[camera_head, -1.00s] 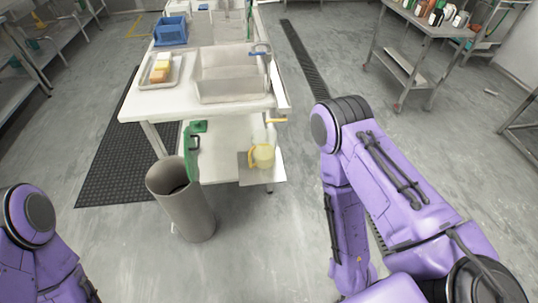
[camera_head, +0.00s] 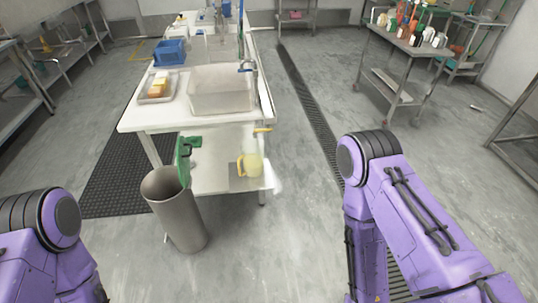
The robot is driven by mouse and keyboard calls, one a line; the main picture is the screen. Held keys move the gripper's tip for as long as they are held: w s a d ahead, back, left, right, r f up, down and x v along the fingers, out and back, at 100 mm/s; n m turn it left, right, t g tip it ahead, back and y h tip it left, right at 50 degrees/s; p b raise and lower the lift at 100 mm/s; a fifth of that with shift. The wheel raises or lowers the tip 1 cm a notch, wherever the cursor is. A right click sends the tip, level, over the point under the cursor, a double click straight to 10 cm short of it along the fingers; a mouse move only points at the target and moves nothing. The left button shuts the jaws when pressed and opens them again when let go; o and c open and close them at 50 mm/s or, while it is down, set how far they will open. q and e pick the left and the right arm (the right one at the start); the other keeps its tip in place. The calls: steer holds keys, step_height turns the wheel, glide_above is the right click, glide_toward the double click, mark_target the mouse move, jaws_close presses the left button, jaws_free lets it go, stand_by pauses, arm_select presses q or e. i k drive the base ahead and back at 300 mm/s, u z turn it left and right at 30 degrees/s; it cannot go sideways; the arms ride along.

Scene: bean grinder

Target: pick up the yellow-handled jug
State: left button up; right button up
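The jug (camera_head: 252,165) is pale yellow with a yellow handle on its left side. It stands upright on the lower shelf (camera_head: 215,178) of the white sink table, near the shelf's front right part. My purple left arm is at the lower left and my purple right arm is at the lower right, both well apart from the jug. Neither gripper shows in the view, so their state is hidden.
A grey bin (camera_head: 178,215) stands in front of the table's left side, with a green item (camera_head: 184,155) behind it. A sink (camera_head: 221,92), a tray (camera_head: 158,87) and a blue crate (camera_head: 171,52) are on the table.

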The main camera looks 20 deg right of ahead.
mark_target(252, 150)
steer(key=z, duration=0.05)
steer(key=i, duration=0.9)
steer(key=u, duration=0.35)
